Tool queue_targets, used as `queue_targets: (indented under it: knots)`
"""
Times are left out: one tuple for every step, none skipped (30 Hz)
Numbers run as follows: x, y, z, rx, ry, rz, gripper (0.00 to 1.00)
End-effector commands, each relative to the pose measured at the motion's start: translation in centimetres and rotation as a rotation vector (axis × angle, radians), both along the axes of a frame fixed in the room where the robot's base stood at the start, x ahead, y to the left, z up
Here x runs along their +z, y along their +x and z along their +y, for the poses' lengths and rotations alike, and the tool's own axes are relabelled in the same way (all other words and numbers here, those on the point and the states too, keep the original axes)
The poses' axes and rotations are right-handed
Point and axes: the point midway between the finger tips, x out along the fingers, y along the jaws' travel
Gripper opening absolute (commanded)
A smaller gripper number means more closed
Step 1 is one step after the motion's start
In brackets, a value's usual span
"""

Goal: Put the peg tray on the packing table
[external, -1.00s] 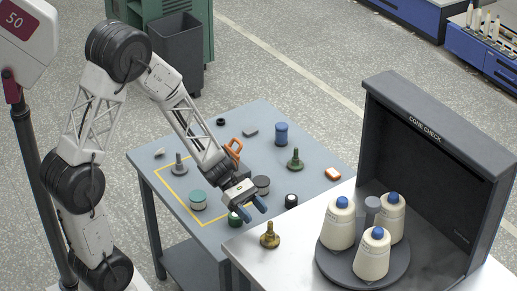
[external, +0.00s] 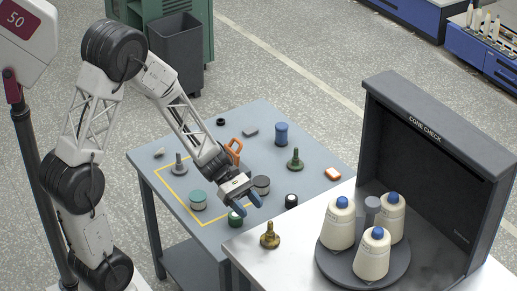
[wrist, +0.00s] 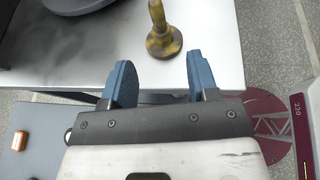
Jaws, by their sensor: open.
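The round dark grey tray (external: 330,268) lies on the pale metal-topped table (external: 262,262) under the CONE CHECK hood. It carries three cream cones with blue tips around a grey central post (external: 372,206). Part of its rim shows at top left of the wrist view (wrist: 75,6). The blue-grey table (external: 236,132), marked with a yellow outline, stands beside it; neither table bears a readable name. My gripper (external: 248,202) is open and empty over the near edge of the blue-grey table, left of the tray. Its blue fingers also show in the wrist view (wrist: 159,68).
A brass knobbed weight (external: 270,237) stands on the metal top near my fingers, between them and the tray; the wrist view shows it ahead (wrist: 163,42). The dark hood (external: 436,150) walls the tray's back. Several pots, weights and an orange-handled item (external: 234,148) crowd the blue-grey table.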

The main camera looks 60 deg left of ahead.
Motion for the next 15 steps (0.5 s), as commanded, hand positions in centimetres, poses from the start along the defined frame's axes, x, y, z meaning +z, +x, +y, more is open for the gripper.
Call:
queue_targets:
  knots:
    - [0.0, 0.0, 0.0, -0.001, 0.001, 0.000, 0.54]
    - [0.1, 0.0, 0.0, -0.003, 0.002, -0.003, 0.54]
    - [0.2, -0.1, -0.1, -0.008, 0.006, -0.005, 0.54]
    - [0.2, -0.2, -0.1, -0.013, 0.009, -0.009, 0.54]
    - [0.4, -0.3, -0.2, -0.020, 0.014, -0.013, 0.54]
    - [0.6, -0.5, -0.3, -0.031, 0.023, -0.021, 0.54]
    - [0.8, -0.7, -0.4, -0.042, 0.030, -0.030, 0.54]
    - [1.1, -0.9, -0.5, -0.056, 0.040, -0.040, 0.54]
    - [1.5, -1.2, -0.6, -0.077, 0.057, -0.056, 0.54]
    - [1.8, -1.5, -0.7, -0.096, 0.071, -0.069, 0.54]
    - [2.2, -1.8, -0.8, -0.115, 0.087, -0.085, 0.54]
    - [2.7, -2.3, -1.0, -0.146, 0.111, -0.108, 0.54]
    - [3.2, -2.7, -1.1, -0.171, 0.130, -0.127, 0.54]
    - [3.6, -3.1, -1.2, -0.197, 0.149, -0.147, 0.54]
    - [4.3, -3.8, -1.4, -0.235, 0.179, -0.177, 0.54]
